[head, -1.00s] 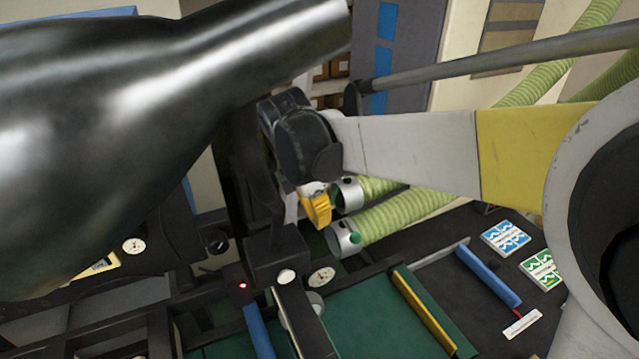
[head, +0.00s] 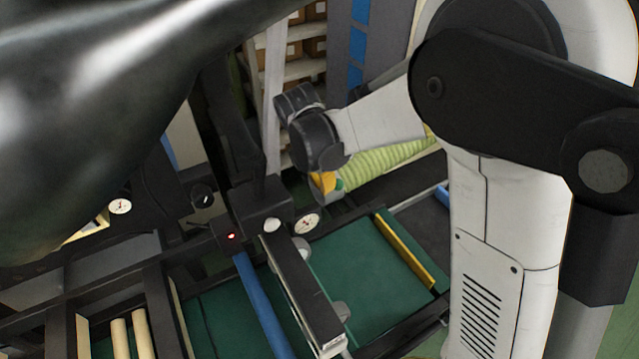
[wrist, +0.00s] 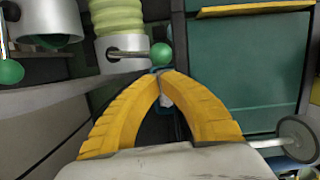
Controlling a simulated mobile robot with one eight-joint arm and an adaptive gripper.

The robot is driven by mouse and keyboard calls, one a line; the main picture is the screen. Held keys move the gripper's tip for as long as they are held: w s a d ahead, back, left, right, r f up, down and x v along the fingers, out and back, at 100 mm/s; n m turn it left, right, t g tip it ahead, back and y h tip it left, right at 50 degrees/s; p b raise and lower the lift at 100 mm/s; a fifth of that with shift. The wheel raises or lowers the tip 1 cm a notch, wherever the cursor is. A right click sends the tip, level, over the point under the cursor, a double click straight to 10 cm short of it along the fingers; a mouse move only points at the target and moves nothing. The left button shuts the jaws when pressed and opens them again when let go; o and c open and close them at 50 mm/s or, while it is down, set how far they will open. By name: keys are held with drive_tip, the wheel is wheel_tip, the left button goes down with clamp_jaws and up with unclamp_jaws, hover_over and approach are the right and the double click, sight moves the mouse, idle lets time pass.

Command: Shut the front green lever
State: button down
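In the wrist view, a green ball-ended lever (wrist: 161,54) sticks out sideways across the metal collar (wrist: 118,50) of a pale green hose. A second green ball-ended lever (wrist: 10,72) hangs at the left edge, beside another collar (wrist: 50,25). I cannot tell for certain which is the front one. My gripper (wrist: 162,73) has yellow fingers whose tips meet just below the first ball, apparently with nothing between them. I cannot tell whether they touch it. In the head view, my gripper (head: 323,182) is beside a green ball (head: 339,184) and partly hides the collars.
A green panel (head: 360,265) with a yellow bar (head: 405,250) lies in front of the hose (head: 385,163). Dials, a dark frame and a blue bar (head: 262,305) stand to the left. A large dark shiny roll (head: 90,120) fills the upper left.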

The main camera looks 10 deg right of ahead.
drive_tip(key=shift+w+d+f+b, duration=0.1)
drive_tip(key=shift+w+d+b, duration=0.1)
drive_tip(key=shift+d+b, duration=0.9)
drive_tip(key=shift+a, duration=0.2)
drive_tip(key=s+a+r, duration=0.1)
drive_tip(key=a+r, duration=0.1)
drive_tip(key=r, duration=0.3)
drive_tip(key=s+a+r+b, duration=0.1)
drive_tip(key=s+a+r, duration=0.1)
drive_tip(key=r, duration=0.3)
drive_tip(key=shift+s+a+r, duration=0.25)
drive_tip(key=shift+a+r, duration=0.05)
drive_tip(key=shift+a, duration=0.25)
drive_tip(key=shift+w, duration=0.1)
